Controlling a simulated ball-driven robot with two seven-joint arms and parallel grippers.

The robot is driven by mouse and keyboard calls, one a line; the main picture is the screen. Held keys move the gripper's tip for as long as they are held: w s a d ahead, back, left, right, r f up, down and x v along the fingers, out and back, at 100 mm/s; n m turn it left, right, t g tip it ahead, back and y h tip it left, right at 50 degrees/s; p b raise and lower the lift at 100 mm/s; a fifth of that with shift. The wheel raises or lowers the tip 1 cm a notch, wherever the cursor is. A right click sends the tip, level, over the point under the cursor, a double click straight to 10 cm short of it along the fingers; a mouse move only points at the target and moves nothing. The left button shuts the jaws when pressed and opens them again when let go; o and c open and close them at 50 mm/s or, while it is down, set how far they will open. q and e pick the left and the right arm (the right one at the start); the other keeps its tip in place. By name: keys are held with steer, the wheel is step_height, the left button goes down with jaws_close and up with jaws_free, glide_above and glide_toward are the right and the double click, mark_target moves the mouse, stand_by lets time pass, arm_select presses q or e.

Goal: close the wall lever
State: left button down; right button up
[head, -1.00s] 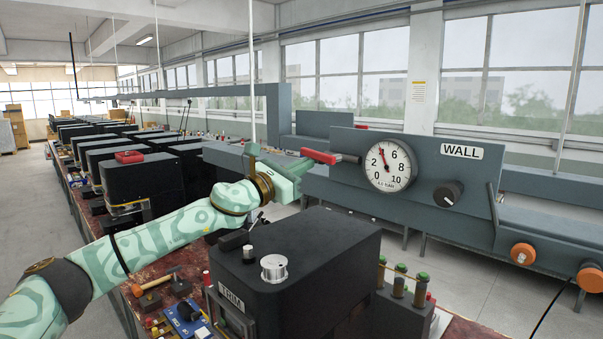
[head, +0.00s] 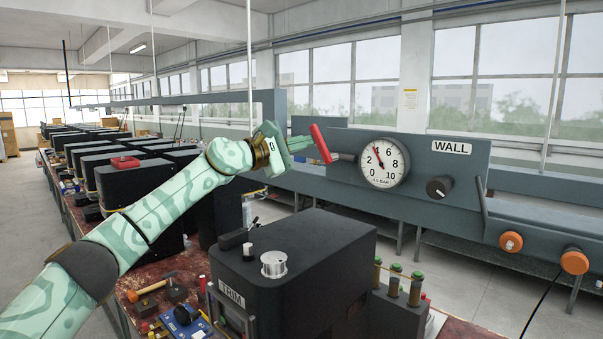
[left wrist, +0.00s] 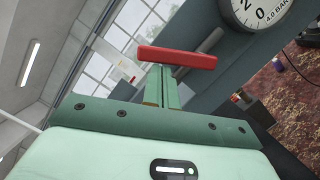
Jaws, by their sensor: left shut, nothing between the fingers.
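The wall lever has a red handle (head: 321,144) on a short grey stem at the left end of the grey panel marked WALL (head: 452,147). The handle stands steeply, its top leaning left. My left gripper (head: 306,143) is shut and empty, its fingertips at the handle's left side. In the left wrist view the red handle (left wrist: 177,57) lies across just beyond the closed fingertips (left wrist: 160,72); I cannot tell whether they touch. My right gripper is not in view.
A round pressure gauge (head: 382,163) and a black knob (head: 439,187) sit right of the lever. The dark TRIM machine (head: 320,250) stands on the bench below. Orange knobs (head: 511,242) are at the far right. Space above the panel is open.

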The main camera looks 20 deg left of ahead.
mark_target(317, 134)
arm_select(q)
steer(key=m, duration=0.1)
steer(key=d+r+m+p, duration=0.1)
steer(key=m, duration=0.1)
steer(key=shift+s+d+r+m+g, duration=0.1)
steer(key=shift+s+r+m+g, duration=0.05)
steer(key=shift+r+m+g, duration=0.15)
steer(key=shift+s+d+r+m+g+p, duration=0.15)
steer(key=shift+d+m+p, duration=0.1)
steer(key=shift+m, duration=0.25)
steer(key=shift+d+r+m+g+p, duration=0.1)
steer(key=shift+d+m+g+p, duration=0.1)
steer(key=shift+m, duration=0.3)
steer(key=shift+d+m, duration=0.1)
steer(key=shift+m, duration=0.2)
steer(key=shift+s, duration=0.1)
